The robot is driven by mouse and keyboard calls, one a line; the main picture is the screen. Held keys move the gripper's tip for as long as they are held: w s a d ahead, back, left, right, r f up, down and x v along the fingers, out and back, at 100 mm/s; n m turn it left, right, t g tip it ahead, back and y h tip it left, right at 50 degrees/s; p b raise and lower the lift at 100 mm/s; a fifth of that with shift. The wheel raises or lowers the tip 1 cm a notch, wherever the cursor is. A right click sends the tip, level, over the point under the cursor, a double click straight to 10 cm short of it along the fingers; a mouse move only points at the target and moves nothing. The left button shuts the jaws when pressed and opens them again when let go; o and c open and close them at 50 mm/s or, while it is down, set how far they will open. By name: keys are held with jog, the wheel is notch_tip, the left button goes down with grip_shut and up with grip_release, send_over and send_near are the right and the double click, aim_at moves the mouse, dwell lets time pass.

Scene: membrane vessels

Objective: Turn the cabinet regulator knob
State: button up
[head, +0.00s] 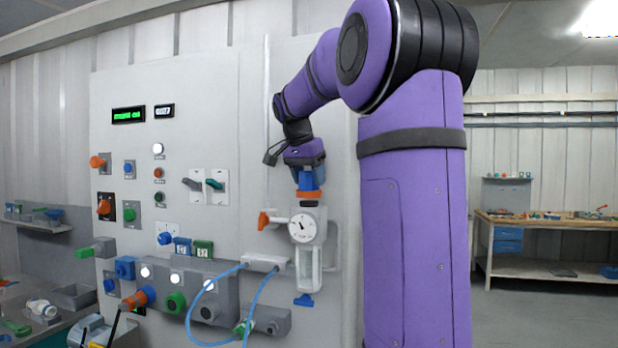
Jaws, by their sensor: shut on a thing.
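The regulator (303,225) is mounted upright on the right side of the pale cabinet panel. It has a round white dial gauge on its front, a clear-windowed bowl below and a blue fitting at the bottom. Its orange knob (309,195) is on top. My gripper (308,184) points down from above and is shut on the knob. Blue parts show between my purple wrist and the orange knob. The fingertips are small here, and the knob's turned angle cannot be told.
An orange-handled valve (264,220) sticks out just left of the regulator. A white block (264,263) with blue hoses is below left. Switches, buttons and coloured connectors cover the panel further left. A workbench (545,240) stands far right, with open floor before it.

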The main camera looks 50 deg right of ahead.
jog(key=shift+m+g, duration=0.4)
jog(key=shift+m, duration=0.6)
jog(key=o, duration=0.9)
